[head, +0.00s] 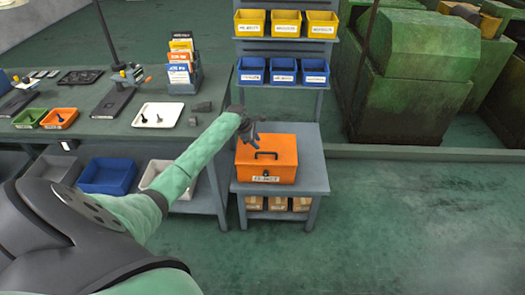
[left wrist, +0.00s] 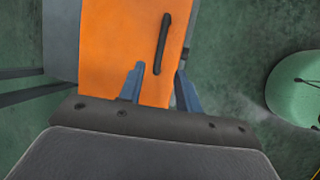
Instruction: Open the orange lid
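The orange lid (head: 280,143) is shut on an orange box (head: 284,177) with a white label and a latch on its front. The box stands on a small grey table. A black handle (head: 266,155) lies on the lid; in the left wrist view the handle (left wrist: 162,44) runs nearly upright in the picture. My left gripper (head: 252,137) is over the left back part of the lid in the head view. In the left wrist view the gripper (left wrist: 160,80) has its two blue-grey fingers apart, with orange surface between them and the handle just beyond the tips. My right gripper is not in view.
A workbench (head: 105,127) with trays and small parts stands at left. Green machines (head: 425,75) stand at the back right; open floor lies right.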

